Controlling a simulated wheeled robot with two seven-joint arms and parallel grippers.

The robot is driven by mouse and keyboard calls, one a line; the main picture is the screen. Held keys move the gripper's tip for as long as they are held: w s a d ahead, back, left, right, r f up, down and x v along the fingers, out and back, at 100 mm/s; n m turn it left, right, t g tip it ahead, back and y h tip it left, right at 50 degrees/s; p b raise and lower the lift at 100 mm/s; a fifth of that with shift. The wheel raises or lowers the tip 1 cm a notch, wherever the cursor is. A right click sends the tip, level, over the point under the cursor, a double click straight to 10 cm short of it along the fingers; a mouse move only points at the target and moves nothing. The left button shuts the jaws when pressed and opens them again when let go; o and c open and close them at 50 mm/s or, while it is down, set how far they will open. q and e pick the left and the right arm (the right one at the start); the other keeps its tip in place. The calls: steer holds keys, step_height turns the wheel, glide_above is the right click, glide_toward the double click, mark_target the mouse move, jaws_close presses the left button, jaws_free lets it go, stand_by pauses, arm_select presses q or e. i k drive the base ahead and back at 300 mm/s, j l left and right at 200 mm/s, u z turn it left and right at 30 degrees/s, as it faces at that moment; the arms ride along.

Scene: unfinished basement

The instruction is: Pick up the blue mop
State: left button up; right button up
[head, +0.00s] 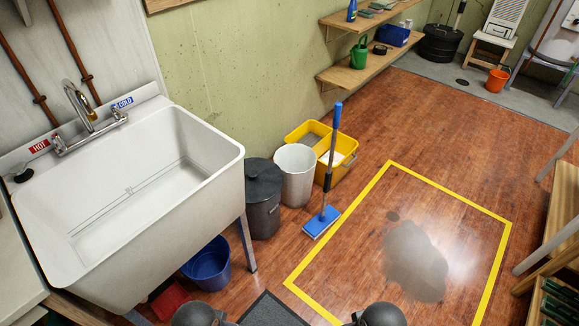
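The blue mop (329,175) stands nearly upright on the wooden floor in the head view, right of the middle. Its handle is blue at the top and dark grey lower down, and its flat blue head (321,222) rests on the floor. It stands in front of a yellow mop bucket (345,165); I cannot tell whether the handle touches the bucket. Two dark rounded parts of mine show at the bottom edge. Neither of my grippers is in view.
A white utility sink (190,130) fills the left, with a blue bucket (208,265) below. A dark lidded bin (263,198) and a white bin (295,174) stand left of the mop. Yellow tape (455,194) outlines floor with a dark wet patch (415,262). Shelves (560,225) stand right.

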mark_target(328, 215)
steer(key=i+j+z, duration=0.15)
steer(key=i, duration=0.25)
steer(key=i+j+z, duration=0.2)
steer(key=i, duration=0.25)
